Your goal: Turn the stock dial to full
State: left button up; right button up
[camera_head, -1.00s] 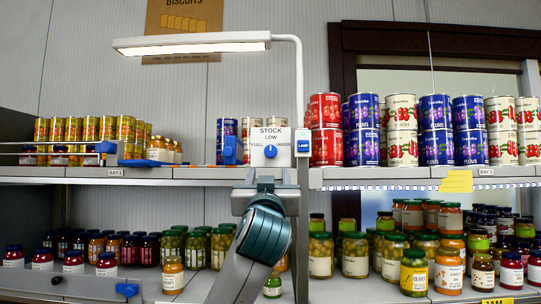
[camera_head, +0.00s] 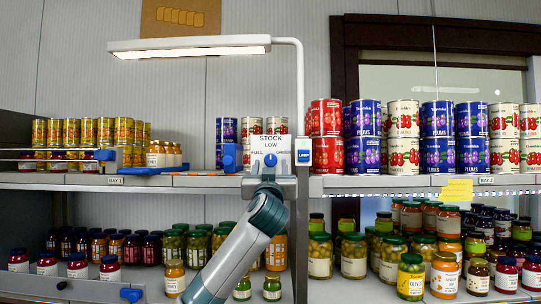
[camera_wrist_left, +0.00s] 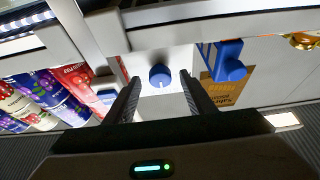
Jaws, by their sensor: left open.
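The stock dial is a white box (camera_head: 284,148) at the shelf edge, marked STOCK, with LOW above, FULL on the left and ORDER on the right. Its blue knob (camera_head: 270,160) seems to point up towards LOW. My left gripper (camera_head: 267,182) is just below and in front of the knob in the head view. In the left wrist view the blue knob (camera_wrist_left: 160,76) lies between and just beyond the two dark fingertips (camera_wrist_left: 158,88), which are open on either side. I cannot tell whether they touch it. My right gripper is not in view.
A lamp post (camera_head: 300,100) with a blue LAMP switch (camera_head: 303,158) stands close right of the dial. A blue part (camera_head: 229,158) sits to the left. Cans (camera_head: 327,117) fill the upper shelf on the right, and jars (camera_head: 320,256) stand below.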

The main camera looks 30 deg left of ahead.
aim_at(271, 160)
pick_arm(q)
jog(key=shift+p+x, duration=0.45)
jog(key=shift+x, duration=0.75)
